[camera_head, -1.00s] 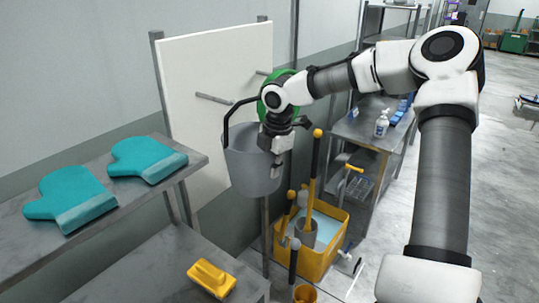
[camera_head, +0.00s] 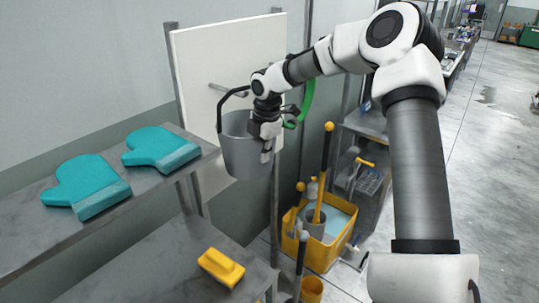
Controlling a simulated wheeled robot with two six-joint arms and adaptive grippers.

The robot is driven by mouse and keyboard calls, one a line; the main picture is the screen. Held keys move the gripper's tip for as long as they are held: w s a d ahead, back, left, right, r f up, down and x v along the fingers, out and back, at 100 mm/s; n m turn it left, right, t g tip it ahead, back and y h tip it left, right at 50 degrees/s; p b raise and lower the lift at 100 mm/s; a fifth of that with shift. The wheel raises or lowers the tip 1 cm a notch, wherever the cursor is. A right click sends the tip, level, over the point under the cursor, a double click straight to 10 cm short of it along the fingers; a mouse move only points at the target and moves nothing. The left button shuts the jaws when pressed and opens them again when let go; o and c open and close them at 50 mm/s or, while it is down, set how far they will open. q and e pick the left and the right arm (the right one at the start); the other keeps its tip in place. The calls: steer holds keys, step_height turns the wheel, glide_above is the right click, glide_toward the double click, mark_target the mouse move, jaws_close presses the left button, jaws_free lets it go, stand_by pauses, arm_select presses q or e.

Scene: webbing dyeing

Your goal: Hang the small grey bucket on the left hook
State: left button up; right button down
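The small grey bucket (camera_head: 241,150) hangs upright in the air in front of the white board (camera_head: 205,65). Its dark handle arches up on the left side. My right gripper (camera_head: 266,145) is at the bucket's right rim and seems closed on it; the fingertips are partly hidden against the bucket. The left hook (camera_head: 222,88) is a metal peg sticking out of the board, just above and behind the bucket; the handle is near it, and I cannot tell whether they touch. A green ring (camera_head: 305,105) shows behind my arm at the right, largely covered. My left gripper is not in view.
Teal gloves (camera_head: 88,185) lie on the upper shelf at left. A yellow brush (camera_head: 221,267) lies on the lower shelf. A yellow tub (camera_head: 322,254) with long-handled tools stands on the floor below. A metal cart (camera_head: 366,124) stands behind, and open floor lies at right.

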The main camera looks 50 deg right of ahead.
steer(key=shift+w+a, duration=0.1)
steer(key=shift+w, duration=0.85)
steer(key=shift+w+f, duration=0.5)
steer(key=shift+w, duration=0.3)
steer(key=shift+a, duration=0.1)
steer(key=c, duration=1.2)
jaws_free()
steer(key=shift+c, duration=0.2)
steer(key=shift+s, duration=0.1)
